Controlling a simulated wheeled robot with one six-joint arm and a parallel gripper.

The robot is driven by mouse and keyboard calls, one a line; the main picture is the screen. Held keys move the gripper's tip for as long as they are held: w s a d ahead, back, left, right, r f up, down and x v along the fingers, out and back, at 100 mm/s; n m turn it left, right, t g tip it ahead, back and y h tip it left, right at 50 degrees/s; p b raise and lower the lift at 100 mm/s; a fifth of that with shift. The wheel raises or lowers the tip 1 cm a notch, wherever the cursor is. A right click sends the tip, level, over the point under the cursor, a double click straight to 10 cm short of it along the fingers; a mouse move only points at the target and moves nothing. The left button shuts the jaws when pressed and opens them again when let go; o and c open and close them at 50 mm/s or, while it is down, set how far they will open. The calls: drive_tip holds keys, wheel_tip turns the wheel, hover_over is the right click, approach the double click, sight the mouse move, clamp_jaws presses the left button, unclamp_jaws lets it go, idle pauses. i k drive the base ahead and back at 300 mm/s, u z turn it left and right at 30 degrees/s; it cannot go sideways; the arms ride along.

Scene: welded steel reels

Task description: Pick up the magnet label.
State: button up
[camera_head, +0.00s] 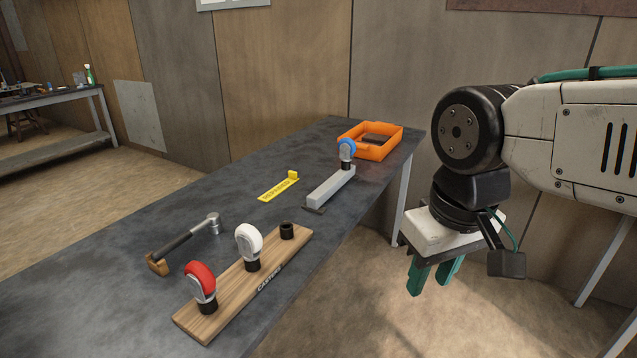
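A yellow label (276,190) with dark lettering lies flat on the dark grey table (120,236), near its middle. It has a small raised yellow tab at its right end, which is probably the magnet label. My gripper (433,277) hangs to the right of the table, over the floor and well apart from the label. Its two green fingers point down and look spread apart, with nothing seen between them.
A grey bar (328,188) with a blue-wheeled caster (346,149) stands right of the label. An orange tray (393,145) is behind. In front are a hammer (184,243) and a wooden board (218,302) with red (201,281) and white (249,243) casters.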

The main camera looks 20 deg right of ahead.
sight(267, 197)
drive_tip(key=z, duration=0.05)
drive_tip(key=k, duration=0.6)
drive_tip(key=z, duration=0.55)
drive_tip(key=i, duration=1.6)
drive_tip(key=u, duration=0.4)
